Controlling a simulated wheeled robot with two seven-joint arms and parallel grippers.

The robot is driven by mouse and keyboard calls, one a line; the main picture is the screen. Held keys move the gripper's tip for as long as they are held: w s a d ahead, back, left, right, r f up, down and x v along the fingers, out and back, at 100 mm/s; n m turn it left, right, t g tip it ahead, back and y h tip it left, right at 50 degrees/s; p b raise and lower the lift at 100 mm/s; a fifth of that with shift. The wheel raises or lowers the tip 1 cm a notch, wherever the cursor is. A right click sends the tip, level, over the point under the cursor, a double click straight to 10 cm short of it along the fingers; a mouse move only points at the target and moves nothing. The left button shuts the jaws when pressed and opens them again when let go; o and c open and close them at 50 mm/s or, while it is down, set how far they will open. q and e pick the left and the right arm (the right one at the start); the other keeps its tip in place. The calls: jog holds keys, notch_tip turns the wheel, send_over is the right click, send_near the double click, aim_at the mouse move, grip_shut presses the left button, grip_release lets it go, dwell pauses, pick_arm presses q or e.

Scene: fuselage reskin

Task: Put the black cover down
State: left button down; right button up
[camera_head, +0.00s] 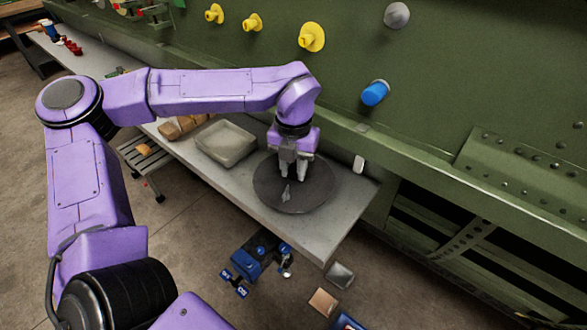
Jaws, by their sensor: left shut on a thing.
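The black cover (310,200) is a flat, round, dark disc at the right end of the grey bench. My left gripper (292,177) points down over the disc's middle, with its fingers shut on the cover's upper side. The part between the fingertips is too small to make out. The disc looks level and close to the bench top; I cannot tell whether it touches it. My right gripper is not in view.
The bench (345,213) runs along the green fuselage wall (360,50). Yellow knobs (312,37) and a blue knob (375,93) stick out of the wall. A blue tool (258,256) and small boxes lie below the bench's front edge.

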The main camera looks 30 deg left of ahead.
aim_at(293, 169)
pick_arm(q)
notch_tip(293, 169, down, 2)
jog(key=c, duration=0.8)
grip_release()
jog(key=shift+s, duration=0.1)
jog(key=shift+c, duration=0.2)
notch_tip(293, 169, up, 12)
jog(key=b, duration=0.1)
